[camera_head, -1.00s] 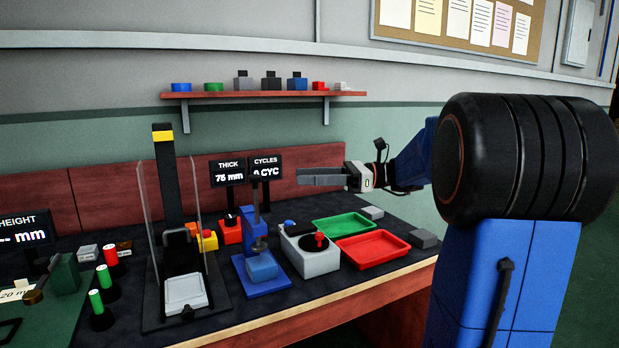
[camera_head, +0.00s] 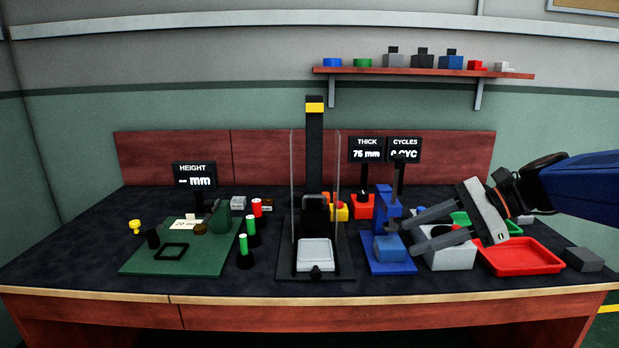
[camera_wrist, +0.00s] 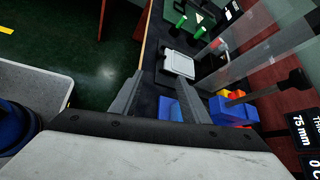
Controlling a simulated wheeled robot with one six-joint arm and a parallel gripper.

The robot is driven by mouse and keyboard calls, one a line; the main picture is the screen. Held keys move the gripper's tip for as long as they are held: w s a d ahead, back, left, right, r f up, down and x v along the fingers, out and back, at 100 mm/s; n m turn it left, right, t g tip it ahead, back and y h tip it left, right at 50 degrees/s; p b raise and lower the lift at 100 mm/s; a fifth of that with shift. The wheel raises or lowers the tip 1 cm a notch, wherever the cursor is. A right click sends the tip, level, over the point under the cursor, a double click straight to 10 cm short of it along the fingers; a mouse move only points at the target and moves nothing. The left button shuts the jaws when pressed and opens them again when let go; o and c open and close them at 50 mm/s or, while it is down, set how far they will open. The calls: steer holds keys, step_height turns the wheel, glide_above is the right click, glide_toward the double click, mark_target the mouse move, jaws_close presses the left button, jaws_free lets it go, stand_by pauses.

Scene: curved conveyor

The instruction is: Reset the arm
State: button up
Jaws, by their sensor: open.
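My gripper (camera_head: 427,228) is open, with two grey fingers apart and nothing between them. In the head view it reaches in from the right and hangs over the blue press-like fixture and the grey box at the right part of the bench. In the wrist view the gripper (camera_wrist: 155,98) fingers point toward the white plate of the clear-walled station (camera_wrist: 180,64), with the bench edge close by the left finger. The blue fixture (camera_head: 389,249) stands just left of the fingertips; whether they touch it I cannot tell. My forearm runs off the right edge.
A red tray (camera_head: 520,258) and a partly hidden green tray lie under my wrist. The clear-walled station (camera_head: 316,262) stands mid-bench. A shelf (camera_head: 420,71) with several coloured pieces hangs behind. Bare bench shows at far left.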

steer(key=s+f+n+g+h, duration=0.1)
steer(key=s+f+n+h, duration=0.4)
steer(key=s+f+n, duration=0.35)
steer(key=s+d+f+n+t+h, duration=0.2)
steer(key=s+d+f+n+h, duration=0.3)
steer(key=s+f+n+h, duration=0.1)
steer(key=s+n, duration=0.1)
steer(key=s, duration=0.1)
steer(key=shift+s+d+f+n+t, duration=0.3)
steer(key=shift+s+d+f+n, duration=0.05)
steer(key=shift+d+f, duration=0.05)
